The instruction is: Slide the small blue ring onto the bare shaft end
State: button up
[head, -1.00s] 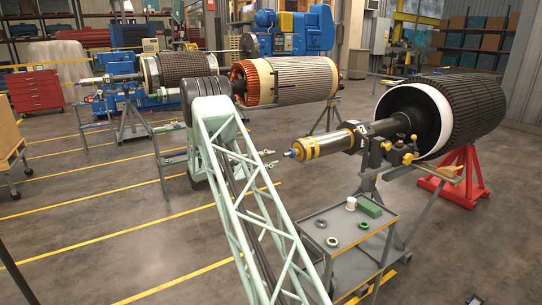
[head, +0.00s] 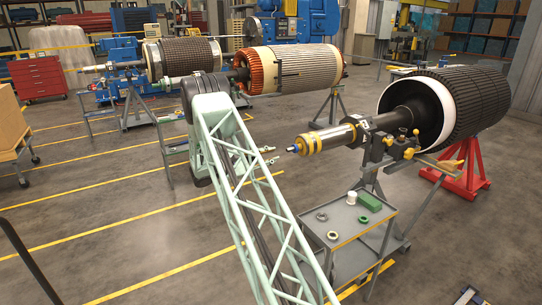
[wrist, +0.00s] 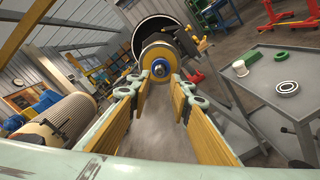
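The shaft end (head: 325,138) is a silver and yellow cylinder pointing left out of the large dark rotor. A small blue ring (head: 293,148) shows at its tip. In the wrist view the blue ring (wrist: 160,69) sits at the centre of the shaft's end face, around a small tip; how far on it is I cannot tell. My gripper (head: 273,155) is just left of the tip, with a gap between. In the wrist view my gripper (wrist: 164,90) has its fingers wide apart and nothing between them, with the shaft end seen beyond.
A grey cart (head: 345,246) stands below the shaft, bearing a grey ring (head: 321,216), a pale ring (head: 332,235), a green ring (head: 364,219), a white cup (head: 351,197) and a green box (head: 370,201). A stand (head: 373,165) supports the shaft.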

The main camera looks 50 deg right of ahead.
aim_at(288, 150)
jog(key=shift+d, duration=0.15)
jog(key=shift+p+x, duration=0.45)
jog(key=shift+x, duration=1.75)
jog(key=shift+b+x, duration=0.85)
jog(key=shift+x, duration=1.9)
jog(key=b+v, duration=0.1)
jog(key=v, duration=0.6)
dwell(1.0)
dwell(0.6)
